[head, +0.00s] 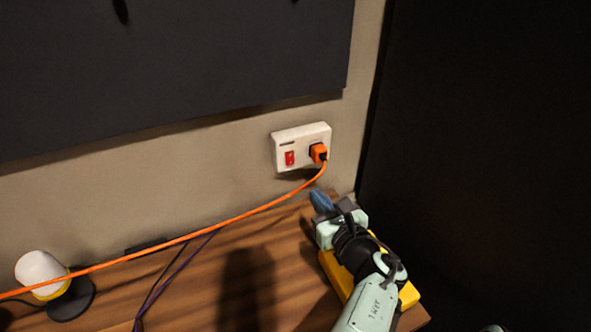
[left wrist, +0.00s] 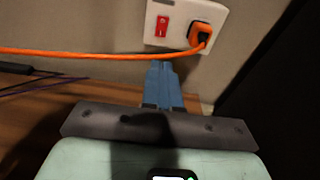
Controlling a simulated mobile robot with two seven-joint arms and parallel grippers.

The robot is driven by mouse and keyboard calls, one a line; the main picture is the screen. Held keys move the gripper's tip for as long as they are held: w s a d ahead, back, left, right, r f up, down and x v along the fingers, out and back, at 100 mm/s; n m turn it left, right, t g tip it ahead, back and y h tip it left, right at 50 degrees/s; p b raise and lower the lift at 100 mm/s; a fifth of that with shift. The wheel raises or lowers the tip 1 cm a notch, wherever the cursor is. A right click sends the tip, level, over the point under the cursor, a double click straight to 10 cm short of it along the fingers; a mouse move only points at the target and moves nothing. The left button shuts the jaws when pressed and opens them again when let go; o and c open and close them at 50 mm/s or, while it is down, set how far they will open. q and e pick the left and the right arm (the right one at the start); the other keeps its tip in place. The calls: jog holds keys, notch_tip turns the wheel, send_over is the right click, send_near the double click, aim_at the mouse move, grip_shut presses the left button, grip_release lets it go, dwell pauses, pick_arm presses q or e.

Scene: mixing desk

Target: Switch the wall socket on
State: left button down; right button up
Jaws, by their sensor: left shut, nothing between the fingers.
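The white wall socket (head: 301,133) is on the beige wall above the desk. Its red rocker switch (head: 290,158) is on the left half, and an orange plug (head: 318,152) sits in the right half. In the left wrist view, the socket (left wrist: 184,10), red switch (left wrist: 162,26) and orange plug (left wrist: 199,33) show at the top. My left gripper (head: 320,198) is shut and empty, below and a little right of the switch, apart from the socket. Its blue fingertips (left wrist: 162,76) point up towards the socket in the wrist view. My right gripper is not in view.
An orange cable (head: 200,231) runs from the plug leftwards across the wall, passing between fingertips and switch in the wrist view. A yellow object (head: 408,294) lies under my left arm. A white-headed lamp (head: 40,270) stands at left. A dark panel (head: 480,150) borders the right.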

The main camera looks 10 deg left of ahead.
aim_at(291, 164)
pick_arm(q)
jog(key=x, duration=1.3)
jog(key=shift+w+a, duration=0.2)
jog(key=shift+s+d, duration=0.1)
jog(key=shift+s, duration=0.05)
